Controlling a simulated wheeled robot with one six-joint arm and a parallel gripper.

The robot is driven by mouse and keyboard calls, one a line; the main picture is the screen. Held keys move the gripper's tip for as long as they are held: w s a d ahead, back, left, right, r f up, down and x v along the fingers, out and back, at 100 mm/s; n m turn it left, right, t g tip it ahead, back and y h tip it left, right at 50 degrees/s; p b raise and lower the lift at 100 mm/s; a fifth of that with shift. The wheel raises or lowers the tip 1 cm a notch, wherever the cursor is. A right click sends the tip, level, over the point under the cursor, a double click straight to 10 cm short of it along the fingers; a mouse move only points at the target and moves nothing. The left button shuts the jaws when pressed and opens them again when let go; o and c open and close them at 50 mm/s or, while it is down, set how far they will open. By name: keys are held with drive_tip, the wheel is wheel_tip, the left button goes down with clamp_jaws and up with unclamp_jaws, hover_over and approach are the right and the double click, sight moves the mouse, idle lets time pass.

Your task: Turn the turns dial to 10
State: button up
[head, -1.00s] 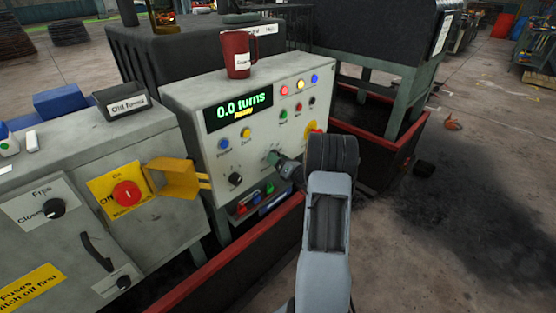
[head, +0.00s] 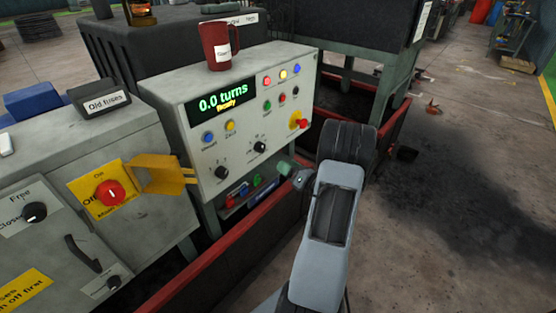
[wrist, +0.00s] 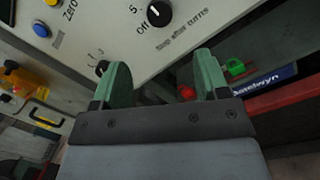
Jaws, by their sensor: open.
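The turns dial is a black knob (head: 260,147) on the grey control panel, right of a second black knob (head: 221,172). In the wrist view the dial (wrist: 159,13) sits at the top, with "Off", "5" and "Stop after turns" printed around it. A short white mark shows on it, but I cannot tell exactly which number it points to. My gripper (wrist: 162,72) is open and empty, its green fingers apart, below the dial and not touching it. In the head view the gripper (head: 291,173) is at the panel's lower right. The display (head: 222,102) reads 0.0 turns, Ready.
A red mug (head: 216,47) stands on the panel's top. A red mushroom button (head: 301,124) is close above my gripper. A yellow guard (head: 160,174) sticks out at the left. A tray with coloured items (head: 240,192) lies under the panel, above a red-edged bin (head: 222,258).

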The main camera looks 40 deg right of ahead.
drive_tip(key=shift+v, duration=1.05)
